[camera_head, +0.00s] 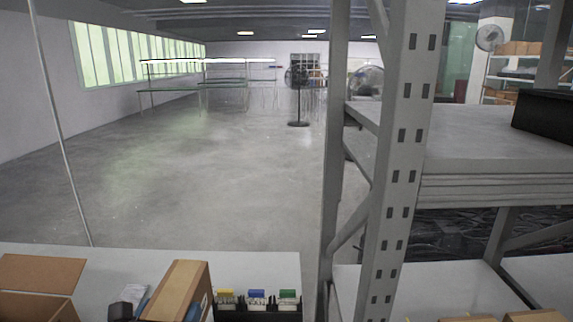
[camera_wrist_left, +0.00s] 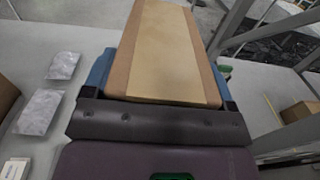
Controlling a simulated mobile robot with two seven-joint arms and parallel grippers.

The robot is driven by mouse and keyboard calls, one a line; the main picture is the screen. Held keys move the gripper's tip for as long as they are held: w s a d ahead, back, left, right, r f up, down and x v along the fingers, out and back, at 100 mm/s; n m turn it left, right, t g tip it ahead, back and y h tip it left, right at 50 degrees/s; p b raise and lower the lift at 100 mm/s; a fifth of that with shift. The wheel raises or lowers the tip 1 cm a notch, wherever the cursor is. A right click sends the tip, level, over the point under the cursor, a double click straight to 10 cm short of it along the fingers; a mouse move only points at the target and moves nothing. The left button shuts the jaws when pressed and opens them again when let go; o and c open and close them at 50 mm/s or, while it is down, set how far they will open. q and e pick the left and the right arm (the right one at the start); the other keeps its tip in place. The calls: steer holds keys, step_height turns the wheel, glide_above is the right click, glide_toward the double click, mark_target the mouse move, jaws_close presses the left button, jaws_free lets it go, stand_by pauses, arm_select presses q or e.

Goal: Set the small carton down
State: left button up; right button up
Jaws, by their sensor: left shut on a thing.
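The small carton (camera_head: 180,284) is a brown cardboard box with a lighter tan strip, at the bottom of the head view. It also shows large in the left wrist view (camera_wrist_left: 164,45). My left gripper (camera_head: 167,308) is shut on it, with a blue finger against each long side, as the left wrist view (camera_wrist_left: 160,78) shows. The carton appears tilted in the head view. Its underside is hidden, so I cannot tell whether it touches the table (camera_head: 225,262). My right gripper is not in view.
An open cardboard box (camera_head: 42,274) stands at the left. A black bin (camera_head: 258,310) with coloured items stands close to the carton's right. Two grey packets (camera_wrist_left: 63,64) lie left in the wrist view. A grey rack upright (camera_head: 398,150) rises at the right.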

arm_select(q)
steer(key=shift+y, duration=0.3)
steer(key=shift+s+a+f, duration=0.15)
steer(key=shift+s+f, duration=0.65)
steer(key=shift+f, duration=0.2)
steer(key=shift+s+a+f, duration=0.15)
steer(key=shift+s+f, duration=0.6)
steer(key=shift+f, duration=0.25)
